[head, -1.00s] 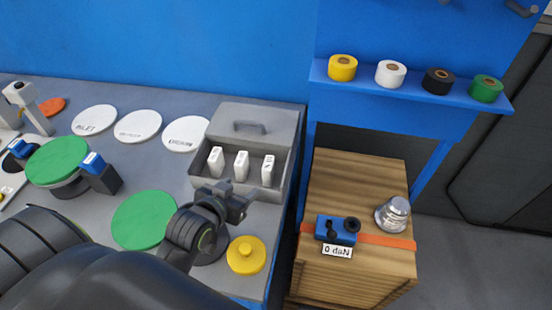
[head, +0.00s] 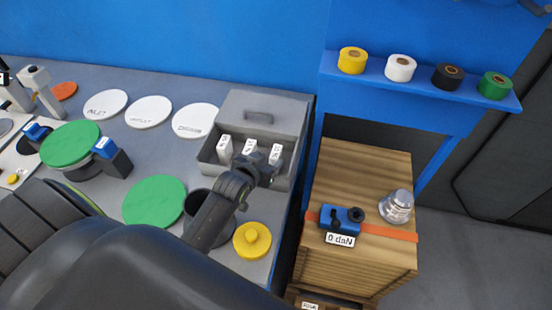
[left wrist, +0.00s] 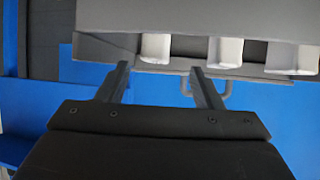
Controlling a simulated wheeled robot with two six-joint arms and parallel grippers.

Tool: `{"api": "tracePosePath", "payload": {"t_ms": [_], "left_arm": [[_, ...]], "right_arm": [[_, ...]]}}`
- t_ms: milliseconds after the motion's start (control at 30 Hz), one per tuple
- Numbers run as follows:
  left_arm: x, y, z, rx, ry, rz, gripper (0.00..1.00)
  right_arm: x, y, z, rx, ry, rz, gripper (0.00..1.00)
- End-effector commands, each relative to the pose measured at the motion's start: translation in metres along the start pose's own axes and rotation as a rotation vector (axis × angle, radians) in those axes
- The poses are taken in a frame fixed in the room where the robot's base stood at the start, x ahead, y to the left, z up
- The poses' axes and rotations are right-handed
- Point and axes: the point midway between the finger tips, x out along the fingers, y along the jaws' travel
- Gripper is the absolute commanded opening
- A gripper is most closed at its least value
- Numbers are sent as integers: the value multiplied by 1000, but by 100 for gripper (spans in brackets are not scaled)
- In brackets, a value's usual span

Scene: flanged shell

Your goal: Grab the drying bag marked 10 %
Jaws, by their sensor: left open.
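Three white drying bags stand in a row in an open grey box: a left one (head: 225,149), a middle one (head: 249,148) and a right one (head: 275,154). Their marks are too small to read, so I cannot tell which is marked 10 %. My left gripper (head: 266,168) is open at the box's front, close to the right bag, partly covering the box. In the left wrist view its two fingers (left wrist: 160,76) are apart with nothing between them, and the bags (left wrist: 228,51) show beyond the fingertips. My right gripper is not in view.
The grey box (head: 205,157) has its lid (head: 262,108) raised behind the bags. A yellow knobbed lid (head: 252,240), a dark round container (head: 203,205) and a green disc (head: 154,202) lie in front. A wooden crate (head: 360,175) stands right, beyond the table edge.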

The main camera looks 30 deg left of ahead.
Motion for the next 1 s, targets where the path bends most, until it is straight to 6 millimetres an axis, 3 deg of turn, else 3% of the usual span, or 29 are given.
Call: {"api": "tracePosePath", "payload": {"t_ms": [167, 533, 867, 1000], "left_arm": [[9, 2, -2, 0, 0, 1, 60], [48, 5, 0, 1, 0, 0, 60], [52, 5, 1, 0, 0, 0, 60], [52, 5, 1, 0, 0, 0, 46]], "right_arm": [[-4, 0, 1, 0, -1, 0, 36], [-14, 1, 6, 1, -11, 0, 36], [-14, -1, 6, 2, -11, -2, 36], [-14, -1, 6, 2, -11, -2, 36]]}}
